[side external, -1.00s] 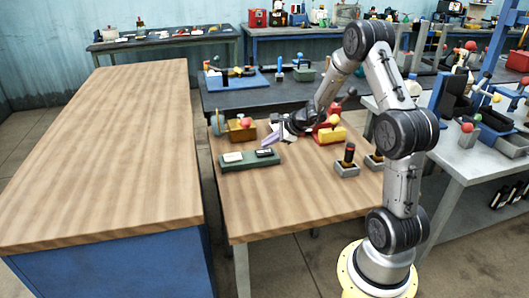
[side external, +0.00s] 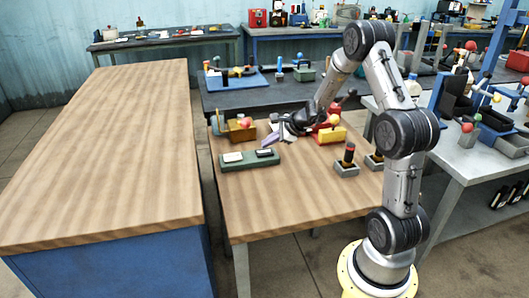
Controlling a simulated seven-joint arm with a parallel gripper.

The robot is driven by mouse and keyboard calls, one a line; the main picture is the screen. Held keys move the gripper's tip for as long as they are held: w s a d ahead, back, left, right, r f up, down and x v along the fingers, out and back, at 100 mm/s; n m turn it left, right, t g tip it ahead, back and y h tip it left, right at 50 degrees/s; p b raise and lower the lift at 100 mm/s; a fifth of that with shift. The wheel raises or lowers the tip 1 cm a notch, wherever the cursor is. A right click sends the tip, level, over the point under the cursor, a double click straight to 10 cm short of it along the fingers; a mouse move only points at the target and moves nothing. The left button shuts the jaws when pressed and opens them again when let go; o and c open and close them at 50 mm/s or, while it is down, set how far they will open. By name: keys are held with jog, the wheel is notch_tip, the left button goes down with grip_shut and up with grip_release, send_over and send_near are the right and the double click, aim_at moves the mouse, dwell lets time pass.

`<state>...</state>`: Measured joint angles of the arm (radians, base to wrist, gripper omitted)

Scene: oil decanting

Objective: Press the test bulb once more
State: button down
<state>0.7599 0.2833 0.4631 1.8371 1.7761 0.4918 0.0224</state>
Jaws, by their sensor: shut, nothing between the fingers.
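My gripper (side external: 268,143) is shut and empty. It is low over the small wooden table, just above and beside the far right end of the green block (side external: 250,163) with a white and a black part on top. A yellow-brown box (side external: 240,133) with a small red ball (side external: 246,123) stands behind the block, left of my gripper. I cannot tell which part is the test bulb, nor whether my gripper touches anything.
A large bare wooden bench (side external: 110,150) stands on the left. A dark table (side external: 250,98) with tools is behind.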

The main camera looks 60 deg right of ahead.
aim_at(268, 152)
jog(key=shift+f, duration=0.1)
jog(key=shift+f, duration=0.3)
jog(key=shift+f, duration=0.45)
dwell(1.1)
jog(key=shift+r, duration=0.85)
jog(key=shift+r, duration=2.5)
